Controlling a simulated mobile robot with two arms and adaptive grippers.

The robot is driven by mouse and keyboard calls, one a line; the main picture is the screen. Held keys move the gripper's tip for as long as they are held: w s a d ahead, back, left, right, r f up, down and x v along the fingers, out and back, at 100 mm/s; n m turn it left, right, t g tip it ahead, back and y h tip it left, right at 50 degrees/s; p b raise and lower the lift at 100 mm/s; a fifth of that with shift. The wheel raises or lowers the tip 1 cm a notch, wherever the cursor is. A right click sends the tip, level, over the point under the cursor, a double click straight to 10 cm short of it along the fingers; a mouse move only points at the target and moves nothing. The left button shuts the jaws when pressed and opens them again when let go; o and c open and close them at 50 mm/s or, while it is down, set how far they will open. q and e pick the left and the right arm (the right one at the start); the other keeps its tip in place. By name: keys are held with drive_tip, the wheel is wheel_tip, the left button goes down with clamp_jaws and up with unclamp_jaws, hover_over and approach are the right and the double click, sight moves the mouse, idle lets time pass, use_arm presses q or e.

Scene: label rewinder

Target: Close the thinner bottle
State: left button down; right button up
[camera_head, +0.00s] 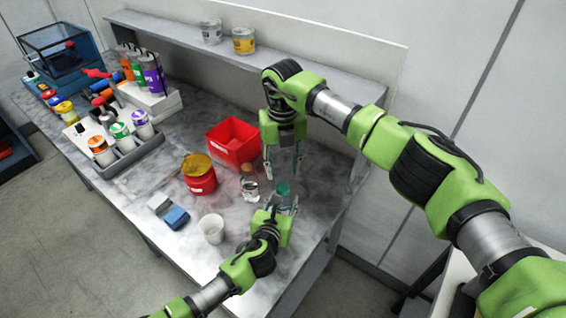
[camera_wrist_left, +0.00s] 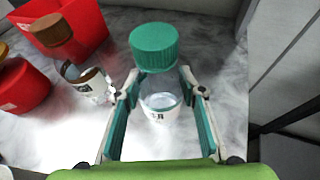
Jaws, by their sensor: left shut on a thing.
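A clear bottle (camera_wrist_left: 160,98) with a white label stands upright under a green cap (camera_wrist_left: 155,46); I take it for the thinner bottle. The cap sits on top of the bottle, but I cannot tell whether it is tight. In the head view the green cap (camera_head: 284,187) is near the bench's right end. My left gripper (camera_head: 281,205) is shut on the bottle's body, one finger on each side. My right gripper (camera_head: 282,174) hangs above and slightly behind the cap, fingers pointing down and apart, with nothing seen between them.
A white cup (camera_head: 211,229) and a blue block (camera_head: 176,218) stand nearer the front edge. A shelf (camera_head: 300,75) runs behind.

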sight(283, 187)
drive_tip(key=n, duration=0.3)
drive_tip(key=shift+r+n, duration=0.15)
drive_tip(key=shift+n, duration=0.15)
drive_tip(key=n, duration=0.5)
drive_tip(key=shift+r, duration=0.2)
drive_tip(key=n, duration=0.4)
drive_tip(key=shift+r+n, duration=0.15)
drive_tip(key=shift+n, duration=0.25)
drive_tip(key=n, duration=0.4)
drive_tip(key=shift+r, duration=0.15)
drive_tip(key=shift+f, duration=4)
clamp_jaws()
